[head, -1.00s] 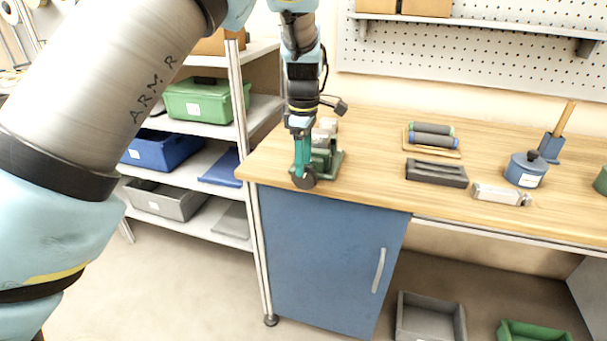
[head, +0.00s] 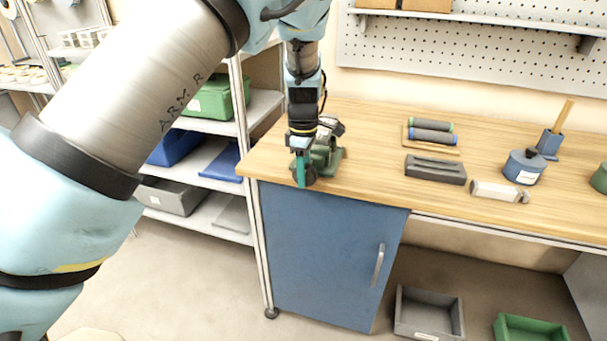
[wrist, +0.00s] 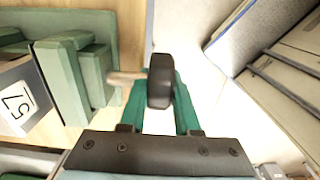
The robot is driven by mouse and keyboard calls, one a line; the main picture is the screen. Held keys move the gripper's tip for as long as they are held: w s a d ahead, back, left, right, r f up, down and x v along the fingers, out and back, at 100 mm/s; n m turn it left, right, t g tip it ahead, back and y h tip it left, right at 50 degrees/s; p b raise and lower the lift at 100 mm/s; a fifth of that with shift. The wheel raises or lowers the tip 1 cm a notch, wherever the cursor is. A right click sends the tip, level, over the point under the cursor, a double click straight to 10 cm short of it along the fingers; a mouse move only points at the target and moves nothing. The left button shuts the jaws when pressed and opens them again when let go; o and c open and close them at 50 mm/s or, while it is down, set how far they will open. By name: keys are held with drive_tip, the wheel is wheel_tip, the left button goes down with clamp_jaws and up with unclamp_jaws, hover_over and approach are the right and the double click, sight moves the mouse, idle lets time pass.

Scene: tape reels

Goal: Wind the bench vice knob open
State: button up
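The bench vice (head: 325,158) is green and stands at the left front corner of the wooden bench. Its dark round knob (wrist: 160,82) shows nearly edge-on in the wrist view, with a short rod running left from it to the green vice body (wrist: 70,78). My gripper (head: 301,172) points down at the vice's front. In the wrist view its two teal fingers (wrist: 161,95) lie on either side of the knob, very close to it. I cannot tell whether they press on it. In the head view the fingers partly cover the knob.
On the bench (head: 375,180), a dark slotted block (head: 435,169), a pale metal piece (head: 497,191), rollers on a board (head: 431,133) and a blue pot (head: 524,167) stand to the right, clear of the vice. Shelves with bins stand left. A blue cabinet (head: 325,255) is below.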

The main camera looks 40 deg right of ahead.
clamp_jaws()
drive_tip(key=shift+w+a+f+g+h+b, duration=0.1)
drive_tip(key=shift+f+g+h+b, duration=0.1)
drive_tip(key=shift+g+h+b, duration=0.6)
drive_tip(key=shift+g+b, duration=0.3)
drive_tip(key=shift+g, duration=0.2)
drive_tip(key=shift+r, duration=0.1)
drive_tip(key=o, duration=0.5)
unclamp_jaws()
drive_tip(key=shift+r, duration=0.1)
